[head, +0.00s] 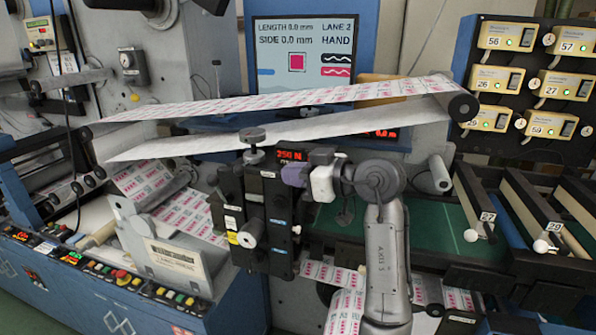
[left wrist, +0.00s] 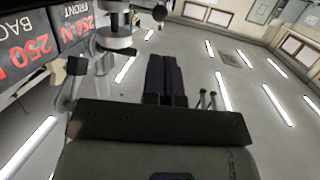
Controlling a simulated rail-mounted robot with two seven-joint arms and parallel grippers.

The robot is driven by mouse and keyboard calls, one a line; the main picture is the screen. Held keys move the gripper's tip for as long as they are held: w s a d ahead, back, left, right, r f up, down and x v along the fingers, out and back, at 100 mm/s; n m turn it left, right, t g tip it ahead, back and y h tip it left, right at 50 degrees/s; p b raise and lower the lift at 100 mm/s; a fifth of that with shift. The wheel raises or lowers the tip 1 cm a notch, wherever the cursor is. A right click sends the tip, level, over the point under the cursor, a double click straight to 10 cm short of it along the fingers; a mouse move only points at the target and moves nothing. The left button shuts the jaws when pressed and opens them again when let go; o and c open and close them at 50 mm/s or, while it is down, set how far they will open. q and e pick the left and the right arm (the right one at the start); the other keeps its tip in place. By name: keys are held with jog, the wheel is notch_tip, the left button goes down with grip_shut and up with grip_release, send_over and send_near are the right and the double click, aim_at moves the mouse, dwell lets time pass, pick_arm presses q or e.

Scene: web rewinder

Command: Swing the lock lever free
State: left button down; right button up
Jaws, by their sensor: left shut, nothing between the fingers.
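My left gripper (head: 291,176) is at the right side of the dark lever-and-knob block (head: 229,215) in the head view, just below its red 250 N display. In the left wrist view its dark fingers (left wrist: 165,75) are together, with nothing visible between them. A grey knob on a post (head: 252,135) tops the block. In the left wrist view a grey round fitting on a metal stem (left wrist: 115,38) stands left of the fingers, apart from them in the picture. I cannot tell which part is the lock lever. My right gripper is not in view.
Printed web (head: 270,102) runs across above the block to a roller (head: 462,107). A console with buttons (head: 150,285) is in front on the left. Numbered shafts with white ball ends (head: 471,235) lie at right. Upside-down 250 N displays (left wrist: 95,20) show in the left wrist view.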

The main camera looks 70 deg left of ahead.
aim_at(244, 171)
pick_arm(q)
jog(key=p+x, duration=0.2)
jog(key=x, duration=0.8)
jog(key=shift+s+f, duration=0.1)
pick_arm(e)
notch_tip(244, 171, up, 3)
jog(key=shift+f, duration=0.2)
